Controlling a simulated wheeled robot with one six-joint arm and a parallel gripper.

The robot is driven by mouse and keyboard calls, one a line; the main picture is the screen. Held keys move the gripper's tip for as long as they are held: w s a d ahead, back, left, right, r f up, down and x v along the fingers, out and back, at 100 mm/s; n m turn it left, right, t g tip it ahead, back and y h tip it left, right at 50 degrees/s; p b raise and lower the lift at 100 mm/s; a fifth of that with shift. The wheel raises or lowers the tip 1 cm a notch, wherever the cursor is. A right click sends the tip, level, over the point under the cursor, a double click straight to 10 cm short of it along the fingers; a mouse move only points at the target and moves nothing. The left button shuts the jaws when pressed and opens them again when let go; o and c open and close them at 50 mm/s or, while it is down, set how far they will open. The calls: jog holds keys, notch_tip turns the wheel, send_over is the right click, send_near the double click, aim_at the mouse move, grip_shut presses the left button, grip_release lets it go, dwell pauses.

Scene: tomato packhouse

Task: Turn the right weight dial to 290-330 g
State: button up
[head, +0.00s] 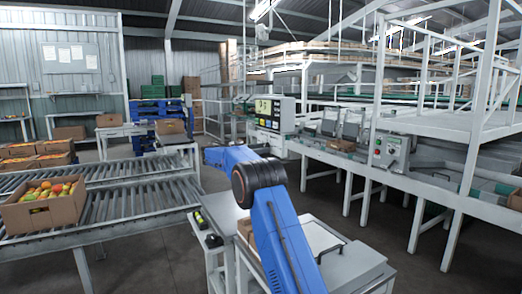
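A grey control box (286,117) with a small lit display (263,106) and a row of coloured buttons stands beyond my blue arm, near the middle of the picture. A second grey box (390,151) is mounted at the conveyor's edge on the right, with a round knob-like part and small coloured parts on its face. I cannot make out a weight dial, its scale or its setting on either box. My arm rises from the bottom middle, bends at a dark joint and reaches left, below the control box. I cannot see my gripper's fingers.
Roller conveyors (120,205) run along the left, with a carton of tomatoes (42,213) on the near one. A bench (352,265) stands at the bottom middle. A white-framed sorting line (440,182) fills the right. Grey floor between them is clear.

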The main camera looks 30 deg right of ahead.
jog(key=shift+o, duration=0.2)
jog(key=shift+n, duration=0.4)
jog(key=n, duration=0.8)
jog(key=shift+s+n, duration=0.1)
jog(key=shift+n, duration=0.3)
jog(key=o, duration=1)
jog(key=shift+a, duration=0.1)
jog(key=a, duration=1.7)
jog(key=shift+s+a, duration=0.15)
jog(key=shift+s, duration=0.15)
